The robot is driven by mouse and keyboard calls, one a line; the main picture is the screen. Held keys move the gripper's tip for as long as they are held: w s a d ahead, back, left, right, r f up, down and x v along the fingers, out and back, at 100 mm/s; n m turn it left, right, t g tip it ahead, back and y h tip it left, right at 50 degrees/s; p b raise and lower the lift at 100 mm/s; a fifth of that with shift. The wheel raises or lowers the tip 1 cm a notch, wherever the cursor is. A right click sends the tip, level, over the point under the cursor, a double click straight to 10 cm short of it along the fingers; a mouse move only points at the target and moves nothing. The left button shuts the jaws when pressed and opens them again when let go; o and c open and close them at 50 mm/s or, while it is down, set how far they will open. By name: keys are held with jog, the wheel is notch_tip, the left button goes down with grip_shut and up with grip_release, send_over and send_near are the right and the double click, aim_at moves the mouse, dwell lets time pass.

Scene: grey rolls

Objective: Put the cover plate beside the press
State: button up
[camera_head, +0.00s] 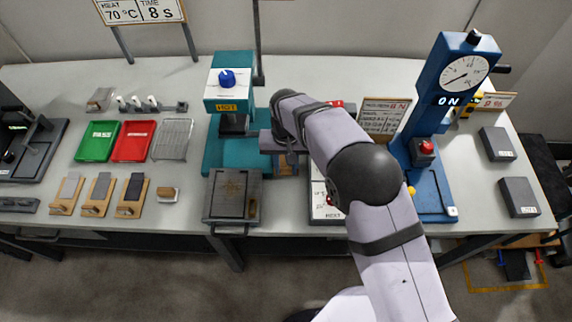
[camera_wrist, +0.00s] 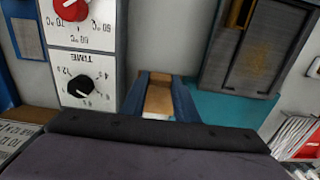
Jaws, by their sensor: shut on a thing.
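My gripper (camera_head: 287,170) is just right of the teal press (camera_head: 229,95), low over the table. Its two blue fingers show in the wrist view (camera_wrist: 169,101), shut on a tan wooden piece (camera_wrist: 158,98). Whether this piece belongs to the cover plate cannot be told; what is under it is hidden. The press has a blue knob and a teal base, which also shows in the wrist view (camera_wrist: 215,106). A dark grey plate with a faint gold mark (camera_head: 233,190) lies at the front of the press, left of my gripper; it also shows in the wrist view (camera_wrist: 256,55).
A white control panel with TIME and temperature dials (camera_wrist: 82,60) stands close to my gripper, partly behind my arm in the head view. A blue gauge press (camera_head: 440,110) stands at right. Green (camera_head: 97,142) and red (camera_head: 134,142) trays lie at left, with wooden holders in front.

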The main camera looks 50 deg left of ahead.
aim_at(286, 168)
jog(key=shift+f, duration=0.4)
jog(key=shift+f+b, duration=0.2)
jog(key=shift+b, duration=0.15)
jog(key=o, duration=1)
jog(key=shift+r, duration=0.15)
jog(key=shift+r+p, duration=0.55)
jog(key=shift+r, duration=0.1)
jog(key=shift+a+r+b, duration=0.1)
jog(key=shift+r+b, duration=0.25)
jog(key=shift+b, duration=0.15)
notch_tip(286, 168, up, 11)
jog(key=b, duration=0.3)
